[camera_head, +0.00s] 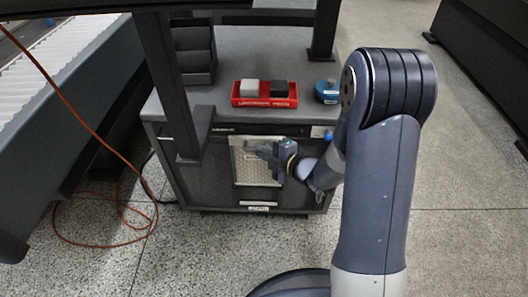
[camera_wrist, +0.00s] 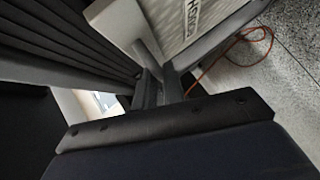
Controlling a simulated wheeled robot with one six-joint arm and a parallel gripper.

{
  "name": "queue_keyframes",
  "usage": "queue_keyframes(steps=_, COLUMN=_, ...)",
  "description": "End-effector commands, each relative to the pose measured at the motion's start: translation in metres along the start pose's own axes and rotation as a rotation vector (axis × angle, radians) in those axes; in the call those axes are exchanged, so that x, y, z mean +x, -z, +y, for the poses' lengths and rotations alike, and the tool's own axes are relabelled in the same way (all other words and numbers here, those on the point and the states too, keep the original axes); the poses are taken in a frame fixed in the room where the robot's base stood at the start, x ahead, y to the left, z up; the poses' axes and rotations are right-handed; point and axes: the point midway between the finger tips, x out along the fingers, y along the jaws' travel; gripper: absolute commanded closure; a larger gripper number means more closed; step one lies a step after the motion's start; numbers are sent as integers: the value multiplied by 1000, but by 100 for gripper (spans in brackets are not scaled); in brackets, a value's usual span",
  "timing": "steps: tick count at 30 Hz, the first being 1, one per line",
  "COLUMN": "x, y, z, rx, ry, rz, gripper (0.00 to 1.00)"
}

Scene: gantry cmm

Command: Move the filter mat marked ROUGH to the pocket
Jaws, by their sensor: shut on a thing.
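The filter mat (camera_head: 257,172) is a pale cream panel standing upright at the front of the dark cabinet. In the wrist view the mat (camera_wrist: 160,15) carries dark letters that look like ROUGH, tilted and partly cut off. My gripper (camera_head: 264,150) is at the upper part of the mat, in front of the cabinet, and is shut on it. In the wrist view my gripper's fingers (camera_wrist: 160,82) close near the mat's edge; the exact contact is hard to see. I cannot tell clearly which part is the pocket, or whether the mat touches the cabinet.
The cabinet (camera_head: 200,172) has a grey top bearing a red tray (camera_head: 265,101) with a white and a black block, a blue round object (camera_head: 327,92) and dark bins (camera_head: 195,55). A dark post stands left of the mat. An orange cable (camera_head: 100,240) lies on the floor.

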Motion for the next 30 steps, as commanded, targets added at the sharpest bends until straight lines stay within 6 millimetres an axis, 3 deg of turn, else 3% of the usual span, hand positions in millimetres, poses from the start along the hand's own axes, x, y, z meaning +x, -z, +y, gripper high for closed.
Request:
queue_keyframes(steps=17, x=1, y=-4, z=5, rx=-3, ry=-10, rz=-5, gripper=100)
queue_keyframes(steps=30, x=4, y=-8, z=-6, rx=-2, ry=-9, rz=-8, gripper=100)
